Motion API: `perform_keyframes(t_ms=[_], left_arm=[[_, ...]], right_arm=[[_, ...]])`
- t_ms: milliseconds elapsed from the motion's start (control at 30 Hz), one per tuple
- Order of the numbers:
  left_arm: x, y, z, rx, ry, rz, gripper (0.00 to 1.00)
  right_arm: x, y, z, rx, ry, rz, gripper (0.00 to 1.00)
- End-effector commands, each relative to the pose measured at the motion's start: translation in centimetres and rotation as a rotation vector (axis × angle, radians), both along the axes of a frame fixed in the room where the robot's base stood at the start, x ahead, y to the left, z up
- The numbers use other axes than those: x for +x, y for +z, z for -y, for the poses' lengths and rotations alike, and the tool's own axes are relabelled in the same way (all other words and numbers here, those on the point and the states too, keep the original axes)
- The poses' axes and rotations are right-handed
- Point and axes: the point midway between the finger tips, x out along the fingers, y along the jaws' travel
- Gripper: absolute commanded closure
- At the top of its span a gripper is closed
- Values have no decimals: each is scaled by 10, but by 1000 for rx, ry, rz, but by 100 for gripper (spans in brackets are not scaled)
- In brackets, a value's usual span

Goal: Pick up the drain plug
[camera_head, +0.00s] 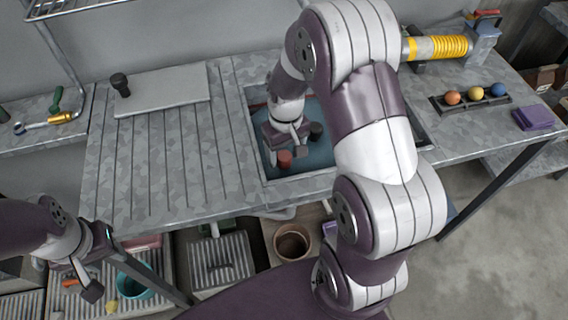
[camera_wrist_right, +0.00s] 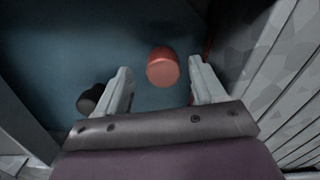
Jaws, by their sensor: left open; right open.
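A short red cylinder (camera_head: 284,160), plug-like in shape, stands in the blue-floored sink basin (camera_head: 268,140). A dark cylinder (camera_head: 316,130) is also in the basin. I cannot tell for certain which is the drain plug. My right gripper (camera_head: 290,143) reaches down into the basin, open and empty. In the right wrist view the red cylinder (camera_wrist_right: 162,68) shows between and just beyond the open fingers (camera_wrist_right: 160,80), and the dark cylinder (camera_wrist_right: 90,98) is outside the left finger. My left gripper (camera_head: 99,270) is open at the lower left, away from the sink.
The basin walls stand close around my right gripper. A grey board with a black knob (camera_head: 160,91) lies on the counter's left part. A yellow coil (camera_head: 440,47) and a rack with several balls (camera_head: 471,99) are at the right. Bins (camera_head: 220,262) stand below the counter.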

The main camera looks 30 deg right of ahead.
Motion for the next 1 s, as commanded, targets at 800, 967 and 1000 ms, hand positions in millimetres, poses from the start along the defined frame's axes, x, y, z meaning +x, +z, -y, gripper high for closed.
perform_keyframes(t_ms=[800,967,1000], left_arm=[[0,-6,0,0,0,0,57],[0,-6,0,0,0,0,57],[0,-6,0,0,0,0,57]], right_arm=[[-3,-54,-4,0,0,0,93],[-3,-53,-4,0,0,1,93],[-3,-53,-4,0,0,1,93]])
